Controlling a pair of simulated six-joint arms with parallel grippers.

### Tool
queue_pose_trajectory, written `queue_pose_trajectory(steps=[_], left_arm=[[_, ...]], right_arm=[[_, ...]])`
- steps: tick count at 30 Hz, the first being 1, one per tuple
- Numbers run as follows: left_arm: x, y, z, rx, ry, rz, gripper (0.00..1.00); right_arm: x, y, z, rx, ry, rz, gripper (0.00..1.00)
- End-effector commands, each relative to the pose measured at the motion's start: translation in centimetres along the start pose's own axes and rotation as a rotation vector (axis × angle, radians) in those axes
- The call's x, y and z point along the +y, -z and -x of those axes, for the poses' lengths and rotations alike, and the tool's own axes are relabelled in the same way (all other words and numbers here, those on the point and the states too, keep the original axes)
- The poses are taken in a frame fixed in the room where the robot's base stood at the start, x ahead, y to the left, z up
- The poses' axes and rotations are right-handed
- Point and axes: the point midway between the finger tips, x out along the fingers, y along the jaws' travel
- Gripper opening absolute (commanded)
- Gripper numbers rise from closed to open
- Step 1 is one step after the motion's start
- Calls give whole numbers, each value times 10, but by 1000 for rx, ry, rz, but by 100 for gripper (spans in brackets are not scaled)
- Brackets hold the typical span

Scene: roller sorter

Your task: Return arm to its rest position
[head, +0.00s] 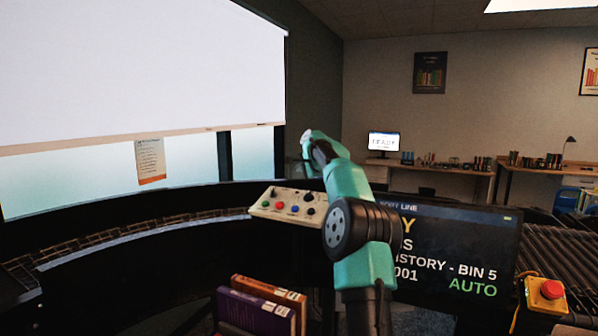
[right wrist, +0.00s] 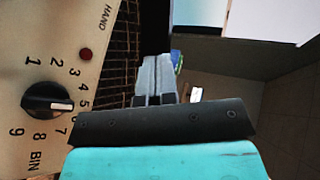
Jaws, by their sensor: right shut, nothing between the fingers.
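My right arm rises through the middle of the head view, and its gripper (head: 306,143) is up beyond the control panel, small and partly turned away. In the right wrist view the two grey fingers (right wrist: 153,80) are together with nothing between them. The control panel (head: 262,206) is cream, with coloured buttons and black knobs. In the right wrist view its black bin knob (right wrist: 47,99) lies left of the fingers, apart from them, its white mark toward about 5. My left gripper is not in view.
A dark screen (head: 449,246) reading "BIN 5" and "AUTO" is partly behind my arm. A red stop button (head: 551,290) on a yellow box is at right, by rollers (head: 560,250). Books (head: 252,312) stand at the front. A curved conveyor (head: 120,235) runs left.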

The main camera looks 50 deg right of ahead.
Motion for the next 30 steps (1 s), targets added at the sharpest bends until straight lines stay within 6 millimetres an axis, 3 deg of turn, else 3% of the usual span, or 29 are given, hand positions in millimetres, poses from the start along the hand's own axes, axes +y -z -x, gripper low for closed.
queue_pose_trajectory(steps=[8,22,30], left_arm=[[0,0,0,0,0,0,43],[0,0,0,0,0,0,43],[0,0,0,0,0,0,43]], right_arm=[[3,-5,-4,-2,-2,0,0],[31,-45,-41,-8,-6,0,0],[41,-57,-53,-7,-6,1,0]])
